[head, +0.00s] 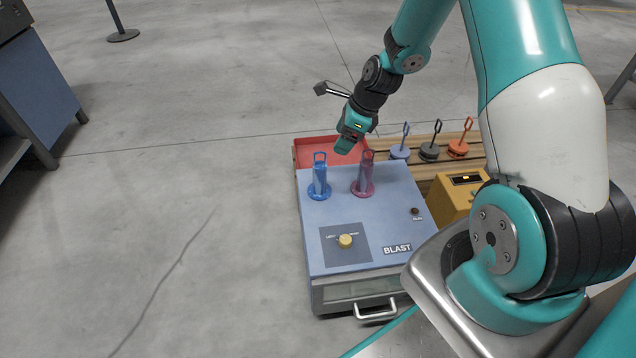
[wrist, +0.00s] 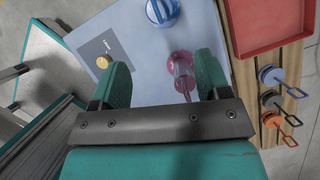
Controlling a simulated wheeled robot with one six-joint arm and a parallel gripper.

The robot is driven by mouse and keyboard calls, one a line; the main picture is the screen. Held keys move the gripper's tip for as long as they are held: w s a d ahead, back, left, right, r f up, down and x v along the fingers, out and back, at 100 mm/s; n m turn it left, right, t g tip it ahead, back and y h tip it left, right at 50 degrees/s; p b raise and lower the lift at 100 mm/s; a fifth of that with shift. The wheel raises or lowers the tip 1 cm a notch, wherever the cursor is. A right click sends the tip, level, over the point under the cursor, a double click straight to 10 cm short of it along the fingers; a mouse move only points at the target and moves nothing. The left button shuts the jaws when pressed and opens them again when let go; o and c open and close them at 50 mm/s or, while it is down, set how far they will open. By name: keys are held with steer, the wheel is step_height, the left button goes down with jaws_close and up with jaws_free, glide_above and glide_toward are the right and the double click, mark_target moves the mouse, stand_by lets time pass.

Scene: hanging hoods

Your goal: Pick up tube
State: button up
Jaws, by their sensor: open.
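A magenta tube (head: 364,174) with a loop handle stands upright in a round base on top of the blue-grey box (head: 385,215). A blue tube (head: 320,176) of the same kind stands to its left. My gripper (head: 344,146) hangs above the box, close to the two tubes. In the wrist view my gripper (wrist: 165,72) is open and empty. The magenta tube (wrist: 184,78) shows between the fingers, nearer the right one. I cannot tell its exact distance below them. The blue tube (wrist: 162,10) is cut off at the top edge.
A red tray (head: 310,152) lies behind the box. Handled discs in blue (head: 399,152), black (head: 429,152) and orange (head: 458,149) stand on wooden slats to the right. A yellow box (head: 452,200) stands beside them.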

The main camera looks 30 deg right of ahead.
mark_target(325, 162)
steer(key=b+x, duration=0.2)
steer(key=x, duration=0.3)
steer(key=b+x, duration=0.1)
steer(key=x, duration=0.4)
steer(key=shift+w+a+r+b, duration=0.1)
steer(key=shift+w+a+b, duration=0.15)
steer(key=shift+b, duration=0.15)
steer(key=shift+r, duration=0.1)
jaws_close()
